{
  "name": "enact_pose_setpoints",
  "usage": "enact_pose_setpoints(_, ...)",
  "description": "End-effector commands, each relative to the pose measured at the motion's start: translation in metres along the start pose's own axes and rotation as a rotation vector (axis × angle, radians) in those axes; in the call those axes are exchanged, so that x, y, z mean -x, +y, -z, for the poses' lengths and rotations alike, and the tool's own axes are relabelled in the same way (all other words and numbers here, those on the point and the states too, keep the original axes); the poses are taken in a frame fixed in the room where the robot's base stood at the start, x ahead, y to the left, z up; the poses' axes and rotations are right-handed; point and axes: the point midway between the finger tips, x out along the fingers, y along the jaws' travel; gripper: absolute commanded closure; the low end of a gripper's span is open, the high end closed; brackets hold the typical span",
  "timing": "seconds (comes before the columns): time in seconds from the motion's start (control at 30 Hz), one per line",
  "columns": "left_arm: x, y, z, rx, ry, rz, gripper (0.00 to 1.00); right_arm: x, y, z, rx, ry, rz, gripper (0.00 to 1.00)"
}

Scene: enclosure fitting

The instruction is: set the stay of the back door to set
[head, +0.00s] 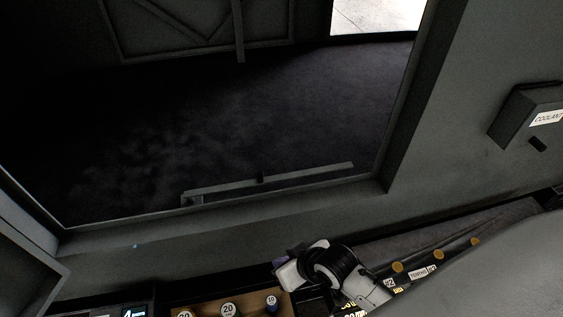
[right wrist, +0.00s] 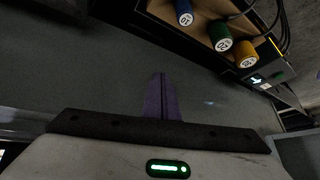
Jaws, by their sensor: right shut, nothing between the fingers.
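In the head view I look through a dark rectangular opening in a grey wall. A grey bar (head: 300,178) lies along the lower edge of the opening, with a small bracket at its left end. At the back, a framed panel with diagonal ribs (head: 180,30) shows, and a short upright bar (head: 239,32) hangs over its lower edge. I cannot tell which bar is the stay. My right gripper (head: 282,262) is below the opening, apart from both bars. In the right wrist view its purple fingers (right wrist: 160,98) are together and empty. My left gripper is not in view.
A tray (head: 210,302) of numbered cylinders stands below the opening; the right wrist view shows it too (right wrist: 203,43). A box labelled COOLANT (head: 525,115) is on the wall at right. A bright gap (head: 375,15) is at the top right. The floor inside looks clear.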

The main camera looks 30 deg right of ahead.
Motion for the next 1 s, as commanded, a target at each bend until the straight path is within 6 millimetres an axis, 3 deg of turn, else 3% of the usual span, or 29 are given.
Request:
enact_pose_setpoints(0.03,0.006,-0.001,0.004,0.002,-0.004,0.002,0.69,0.008,0.007,0.032,-0.005,-0.028,-0.016,1.0)
enact_pose_setpoints(0.27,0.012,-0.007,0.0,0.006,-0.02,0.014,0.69,0.023,0.044,0.119,-0.076,-0.179,-0.108,1.0)
enact_pose_setpoints(0.5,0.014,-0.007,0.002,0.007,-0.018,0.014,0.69,0.034,0.096,0.216,-0.216,-0.205,-0.211,1.0)
enact_pose_setpoints(0.6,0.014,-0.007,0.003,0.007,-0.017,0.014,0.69,0.045,0.113,0.245,-0.269,-0.207,-0.244,1.0)
enact_pose_setpoints(0.8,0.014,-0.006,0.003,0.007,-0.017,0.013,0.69,0.059,0.13,0.272,-0.329,-0.208,-0.276,1.0)
enact_pose_setpoints(1.0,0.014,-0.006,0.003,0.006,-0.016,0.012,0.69,0.06,0.132,0.274,-0.335,-0.208,-0.278,1.0)
